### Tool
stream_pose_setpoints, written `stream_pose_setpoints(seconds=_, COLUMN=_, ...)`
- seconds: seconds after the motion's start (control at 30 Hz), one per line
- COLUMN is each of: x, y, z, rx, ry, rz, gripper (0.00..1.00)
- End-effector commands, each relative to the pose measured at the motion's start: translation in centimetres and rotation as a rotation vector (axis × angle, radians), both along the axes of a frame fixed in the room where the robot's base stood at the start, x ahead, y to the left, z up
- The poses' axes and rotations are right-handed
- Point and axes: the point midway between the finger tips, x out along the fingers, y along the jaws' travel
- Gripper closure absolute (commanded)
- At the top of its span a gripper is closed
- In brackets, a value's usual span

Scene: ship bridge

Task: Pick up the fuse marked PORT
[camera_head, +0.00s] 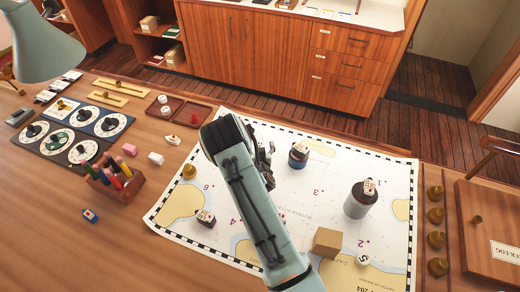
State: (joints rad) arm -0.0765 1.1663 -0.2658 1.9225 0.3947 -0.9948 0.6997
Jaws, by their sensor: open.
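Several small white pieces with dark or reddish marks could be fuses, but no PORT lettering is readable. One piece (369,186) sits on top of a grey cylinder (361,203) at the chart's right. Another (300,147) is on a dark blue round thing (297,160) near the chart's top. A third (205,215) is on a dark block at the chart's left. My gripper (266,152) is over the chart's upper middle, left of the blue round thing, mostly hidden behind my arm. It is open; I see nothing held.
The chart (330,208) covers the desk's middle. A cardboard box (327,242) and a white round piece (363,259) lie at its front. A pencil holder (115,184) and dials (58,141) are left. Brass knobs (435,216) and a wooden case (490,235) are right.

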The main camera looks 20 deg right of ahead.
Motion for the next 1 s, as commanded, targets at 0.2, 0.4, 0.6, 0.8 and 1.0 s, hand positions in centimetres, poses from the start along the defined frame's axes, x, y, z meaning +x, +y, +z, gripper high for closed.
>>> stream_pose_setpoints(seconds=0.2, x=0.0, y=0.0, z=0.0, rx=0.000, ry=0.000, rz=0.000, gripper=0.47)
stream_pose_setpoints(seconds=0.4, x=0.0, y=0.0, z=0.0, rx=0.000, ry=0.000, rz=0.000, gripper=1.00)
stream_pose_setpoints(seconds=0.6, x=0.0, y=0.0, z=0.0, rx=0.001, ry=0.000, rz=0.000, gripper=1.00)
stream_pose_setpoints(seconds=0.8, x=0.0, y=0.0, z=0.8, rx=0.000, ry=-0.002, rz=0.000, gripper=1.00)
stream_pose_setpoints(seconds=1.0, x=0.1, y=0.0, z=4.2, rx=0.000, ry=-0.006, rz=-0.002, gripper=1.00)
